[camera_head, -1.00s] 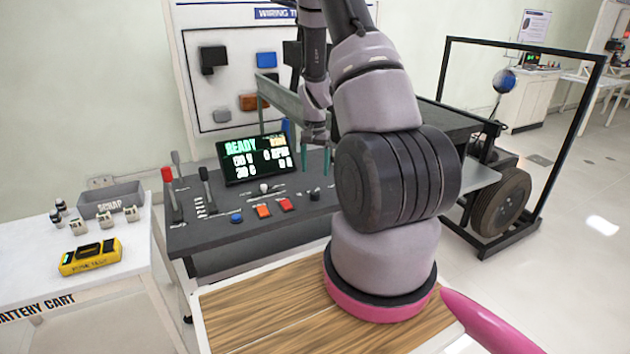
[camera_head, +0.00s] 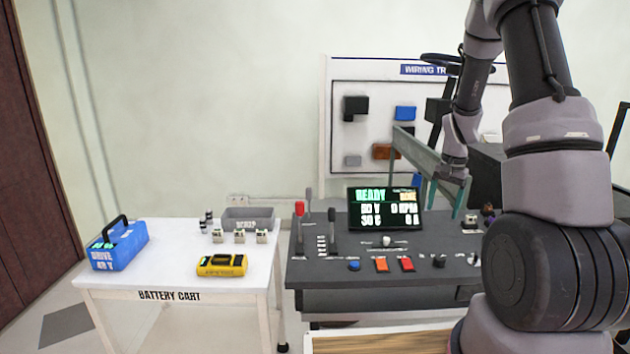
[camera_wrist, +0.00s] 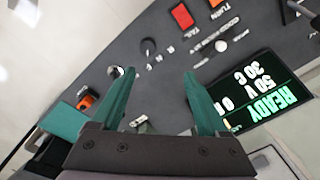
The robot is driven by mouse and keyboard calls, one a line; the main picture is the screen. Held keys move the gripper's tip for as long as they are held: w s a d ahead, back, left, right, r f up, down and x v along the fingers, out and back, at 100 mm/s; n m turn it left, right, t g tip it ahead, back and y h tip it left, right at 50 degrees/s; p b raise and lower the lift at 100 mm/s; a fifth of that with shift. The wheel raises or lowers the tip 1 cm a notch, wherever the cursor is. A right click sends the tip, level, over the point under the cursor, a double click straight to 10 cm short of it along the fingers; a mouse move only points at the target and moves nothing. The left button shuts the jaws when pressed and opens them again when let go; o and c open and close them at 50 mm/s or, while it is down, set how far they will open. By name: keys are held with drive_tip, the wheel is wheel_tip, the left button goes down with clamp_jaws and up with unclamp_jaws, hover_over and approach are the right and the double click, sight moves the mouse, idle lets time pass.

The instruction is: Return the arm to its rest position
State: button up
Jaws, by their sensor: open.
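My gripper (camera_head: 448,198) hangs over the right part of the dark control console (camera_head: 330,272), beside the lit screen. In the wrist view its two green fingers (camera_wrist: 155,92) are apart with nothing between them. The console's knobs and switches lie beyond the fingertips, and the fingers appear clear of the panel. The screen (camera_head: 384,209) reads READY and shows in the wrist view (camera_wrist: 262,95) to the right of the fingers. My arm rises from its base at the right and bends over toward the console.
A white battery cart (camera_head: 180,280) stands left of the console. It holds a blue drive battery (camera_head: 120,246), a yellow pack (camera_head: 221,265), a grey scrap bin (camera_head: 250,218) and small parts. A wiring board (camera_head: 350,135) stands behind. Raised levers (camera_head: 299,225) line the console's left side.

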drive_tip(key=s+a+r+n+t, duration=0.15)
drive_tip(key=s+a+r, duration=0.25)
drive_tip(key=r, duration=0.6)
drive_tip(key=s+a+r+n+t, duration=0.1)
drive_tip(key=s+a+r+t, duration=0.2)
drive_tip(key=r, duration=0.6)
drive_tip(key=s+a+r+n+t+y, duration=0.1)
drive_tip(key=s+a+r, duration=0.3)
drive_tip(key=s, duration=0.4)
drive_tip(key=s+a+r+n+t, duration=0.1)
drive_tip(key=s+a+r, duration=0.3)
drive_tip(key=s+r, duration=0.2)
drive_tip(key=s, duration=0.2)
drive_tip(key=shift+s+a+r+y, duration=0.3)
drive_tip(key=shift+s+r+y, duration=0.05)
drive_tip(key=shift+s+y, duration=0.05)
